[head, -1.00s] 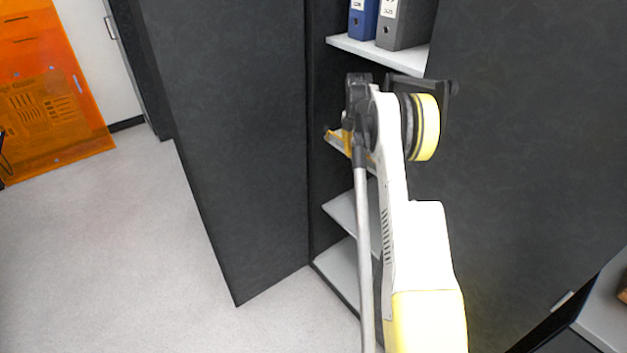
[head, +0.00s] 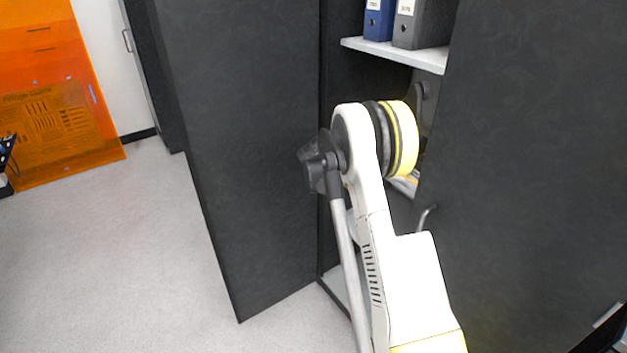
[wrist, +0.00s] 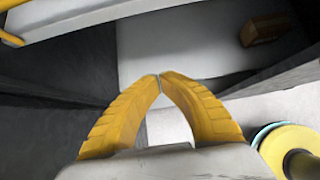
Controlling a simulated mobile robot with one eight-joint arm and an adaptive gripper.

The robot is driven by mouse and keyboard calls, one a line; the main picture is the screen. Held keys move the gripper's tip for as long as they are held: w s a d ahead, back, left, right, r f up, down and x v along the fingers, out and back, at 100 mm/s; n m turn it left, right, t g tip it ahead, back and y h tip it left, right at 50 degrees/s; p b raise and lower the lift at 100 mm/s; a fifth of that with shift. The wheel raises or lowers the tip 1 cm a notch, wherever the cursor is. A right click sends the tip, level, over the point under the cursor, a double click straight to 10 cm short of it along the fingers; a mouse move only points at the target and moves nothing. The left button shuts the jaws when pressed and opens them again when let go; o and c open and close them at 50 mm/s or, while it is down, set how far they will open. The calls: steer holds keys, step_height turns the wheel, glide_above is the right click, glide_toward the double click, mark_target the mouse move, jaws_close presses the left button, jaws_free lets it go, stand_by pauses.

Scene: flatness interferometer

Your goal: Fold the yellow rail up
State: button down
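In the wrist view, my gripper (wrist: 159,76) has its two yellow fingers curved together with their tips meeting, and nothing shows between them. A yellow rail-like bar (wrist: 10,39) shows at the upper left corner, by the edge of a white panel, apart from the fingertips. Only part of it is in the picture, and I cannot tell how far it is folded. In the head view my white arm reaches to the open cabinet and hides the gripper. The rail cannot be made out there.
The dark cabinet door (head: 245,150) stands open at left, another dark panel (head: 530,160) at right. Binders (head: 420,22) stand on an upper shelf (head: 395,51). The wrist view shows a brown block (wrist: 264,29) and a round yellow object (wrist: 290,150).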

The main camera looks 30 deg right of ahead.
steer(key=s+a+r+m+t+y, duration=0.2)
steer(key=s+a+r+m, duration=0.2)
steer(key=a+r, duration=0.5)
steer(key=s+a+r+m+t+y, duration=0.1)
steer(key=s+a+r+m, duration=0.4)
steer(key=a, duration=0.9)
steer(key=s+r+b, duration=0.1)
steer(key=s+r, duration=0.2)
steer(key=r, duration=0.1)
steer(key=shift+r+t+y, duration=0.4)
